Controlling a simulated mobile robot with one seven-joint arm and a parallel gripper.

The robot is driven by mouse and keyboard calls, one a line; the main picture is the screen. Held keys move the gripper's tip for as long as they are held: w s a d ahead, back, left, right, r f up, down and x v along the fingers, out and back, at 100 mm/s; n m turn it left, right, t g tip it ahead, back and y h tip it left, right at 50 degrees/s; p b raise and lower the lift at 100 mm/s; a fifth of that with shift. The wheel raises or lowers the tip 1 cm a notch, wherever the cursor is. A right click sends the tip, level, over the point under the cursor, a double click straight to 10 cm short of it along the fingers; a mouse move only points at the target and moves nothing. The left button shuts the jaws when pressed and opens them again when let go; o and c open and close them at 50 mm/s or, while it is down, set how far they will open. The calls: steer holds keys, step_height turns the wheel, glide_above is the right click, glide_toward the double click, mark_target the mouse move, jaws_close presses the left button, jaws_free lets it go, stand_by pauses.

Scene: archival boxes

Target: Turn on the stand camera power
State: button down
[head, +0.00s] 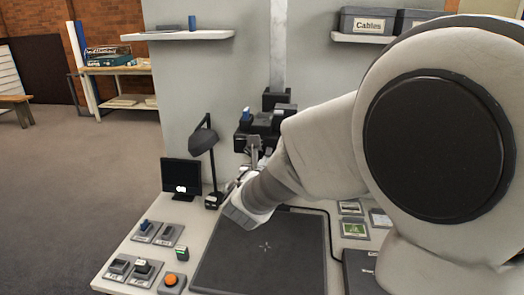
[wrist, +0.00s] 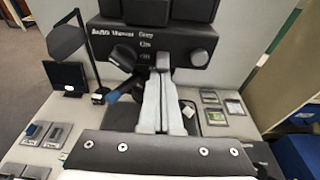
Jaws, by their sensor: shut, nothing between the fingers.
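The stand camera (head: 268,118) is a black body mounted on a light column above the copy table. In the wrist view its dark front panel (wrist: 160,40) fills the top, with white lettering that seems to read "Auto", "Manual", "Copy" and "On". My gripper (wrist: 163,62) is shut and empty, fingertips pointing at the panel's lower middle, between the knobs. It also shows in the head view (head: 254,142). I cannot tell whether the fingertips touch the panel.
A desk lamp (head: 204,140) and small monitor (head: 181,177) stand left of the camera. A dark mat (head: 262,262) covers the table's middle. An orange button (head: 171,281) and several small switch blocks lie at the front left. Cards (head: 355,229) lie at the right.

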mark_target(266, 149)
step_height(266, 149, up, 2)
steer(key=g+y+p, duration=0.1)
steer(key=g+p, duration=0.3)
steer(key=p, duration=0.8)
steer(key=shift+s+g, duration=0.15)
steer(key=shift+g, duration=0.15)
steer(key=shift+p, duration=0.3)
steer(key=shift+r+p, duration=0.6)
steer(key=shift+r, duration=0.3)
